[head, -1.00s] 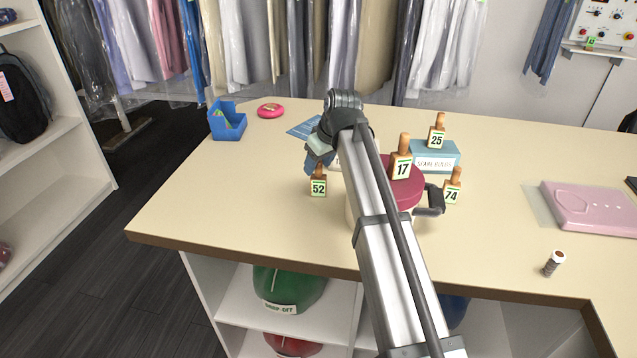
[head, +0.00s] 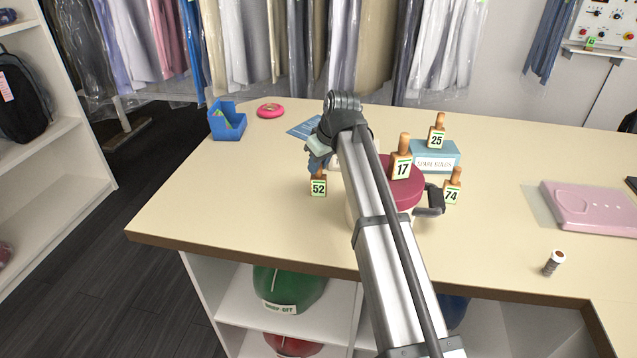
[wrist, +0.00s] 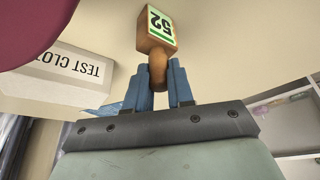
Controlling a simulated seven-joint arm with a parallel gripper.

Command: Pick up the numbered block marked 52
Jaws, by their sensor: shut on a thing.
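The block marked 52 (head: 318,187) is a wooden piece with a knob handle and a white and green label. It stands on the counter left of the arm in the head view. In the wrist view the block (wrist: 157,32) has its knob between the blue fingers of my gripper (wrist: 158,80). My gripper is shut on the knob. In the head view my gripper (head: 317,170) is just above the block, partly hidden by my wrist. I cannot tell any gap between block and counter.
A round container with a dark red lid (head: 405,188) bears block 17 (head: 401,165), close right of my arm. The counter's left front is clear.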

